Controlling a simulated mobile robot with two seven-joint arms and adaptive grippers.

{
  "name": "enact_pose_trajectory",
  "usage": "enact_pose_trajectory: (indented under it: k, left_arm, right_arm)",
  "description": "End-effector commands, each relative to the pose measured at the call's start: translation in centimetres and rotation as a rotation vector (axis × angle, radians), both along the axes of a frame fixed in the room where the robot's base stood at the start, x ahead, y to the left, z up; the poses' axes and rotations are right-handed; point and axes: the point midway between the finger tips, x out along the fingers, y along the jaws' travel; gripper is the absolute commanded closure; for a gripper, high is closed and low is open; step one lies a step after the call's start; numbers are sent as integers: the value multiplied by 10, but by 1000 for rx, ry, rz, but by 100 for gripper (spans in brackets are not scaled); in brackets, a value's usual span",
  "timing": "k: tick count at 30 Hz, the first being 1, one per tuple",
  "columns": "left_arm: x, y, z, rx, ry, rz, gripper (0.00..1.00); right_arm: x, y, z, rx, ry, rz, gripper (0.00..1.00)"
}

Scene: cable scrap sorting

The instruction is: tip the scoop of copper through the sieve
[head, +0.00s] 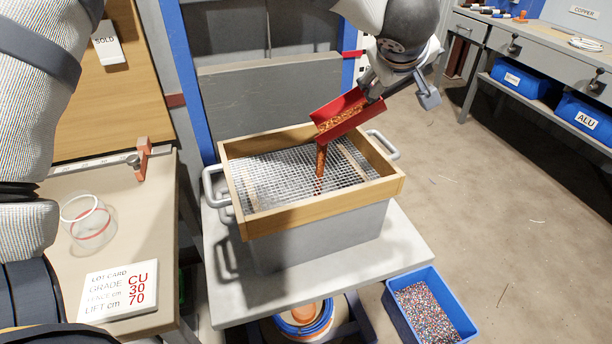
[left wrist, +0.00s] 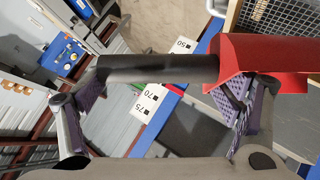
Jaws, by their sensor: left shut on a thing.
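My left gripper (head: 386,90) is shut on the black handle of the red scoop (head: 357,121). It holds the scoop tilted, mouth down to the left, above the sieve. Copper granules (head: 338,117) lie in the scoop, and a stream of them falls from its lip onto the mesh. The sieve (head: 247,180) is a wooden frame with wire mesh, resting on a grey bin (head: 320,238) with side handles. In the left wrist view, the gripper (left wrist: 165,85) spans the handle (left wrist: 160,69), with the red scoop (left wrist: 262,62) at right. My right gripper is not in view.
The bin stands on a pale table (head: 405,247). A blue tub (head: 461,294) of mixed granules is on the floor at right. A left bench holds a clear jar (head: 97,232), a lot card (head: 118,288) and a ruler with an orange stop (head: 143,158). Floor at right is mostly clear.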

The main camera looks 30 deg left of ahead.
Motion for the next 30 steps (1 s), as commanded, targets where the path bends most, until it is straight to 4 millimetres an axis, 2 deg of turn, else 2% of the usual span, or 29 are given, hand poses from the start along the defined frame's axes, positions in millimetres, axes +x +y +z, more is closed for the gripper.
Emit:
enact_pose_trajectory:
  k: [6, 19, 30]
  left_arm:
    - [0, 1, 2, -3, -5, 0, 61]
    - [-13, 18, 16, -125, -101, 1, 61]
    - [-15, 19, 16, -137, -109, -1, 61]
  right_arm:
    - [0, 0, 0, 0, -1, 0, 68]
    - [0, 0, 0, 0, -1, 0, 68]
    - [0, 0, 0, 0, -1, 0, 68]
